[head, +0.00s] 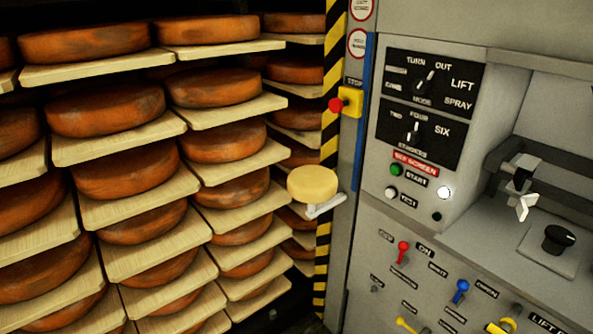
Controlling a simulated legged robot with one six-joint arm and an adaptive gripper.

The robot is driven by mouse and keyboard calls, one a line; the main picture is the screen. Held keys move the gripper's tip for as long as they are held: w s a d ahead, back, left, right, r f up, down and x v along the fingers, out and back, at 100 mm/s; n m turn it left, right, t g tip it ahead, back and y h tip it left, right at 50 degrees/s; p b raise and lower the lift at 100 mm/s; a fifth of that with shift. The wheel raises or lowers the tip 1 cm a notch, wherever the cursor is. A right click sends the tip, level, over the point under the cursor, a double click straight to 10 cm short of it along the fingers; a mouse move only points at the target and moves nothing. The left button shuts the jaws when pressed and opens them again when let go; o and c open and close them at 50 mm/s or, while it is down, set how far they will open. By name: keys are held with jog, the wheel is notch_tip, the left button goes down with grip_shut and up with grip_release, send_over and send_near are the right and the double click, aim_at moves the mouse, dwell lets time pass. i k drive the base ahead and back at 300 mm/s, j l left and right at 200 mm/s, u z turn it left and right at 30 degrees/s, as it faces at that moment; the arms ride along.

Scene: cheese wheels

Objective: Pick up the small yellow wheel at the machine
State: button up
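The small yellow wheel (313,184) is a pale, flat disc at the left edge of the machine. It appears to rest on a short light-grey bracket (325,207) that juts out to the left from the machine's side. The wheel is clearly smaller and paler than the orange wheels behind it. The grey machine (480,240) fills the right half of the head view. Nothing visibly holds the wheel from above.
Shelves (140,210) of large orange cheese wheels fill the left. A yellow-and-black striped post (325,140) stands behind the small wheel, with a red stop button (336,105) above it.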

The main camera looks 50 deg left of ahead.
aim_at(308, 183)
jog(key=k+j, duration=0.1)
jog(key=j, duration=0.95)
jog(key=k+j, duration=0.15)
jog(key=j, duration=0.4)
jog(key=k+j, duration=0.1)
jog(key=j, duration=1)
jog(key=i+u, duration=0.2)
jog(key=u, duration=0.2)
jog(key=i+l+u, duration=0.2)
jog(key=u, duration=0.15)
jog(key=i+l+u, duration=0.15)
jog(key=u, duration=0.25)
jog(key=i+l, duration=0.05)
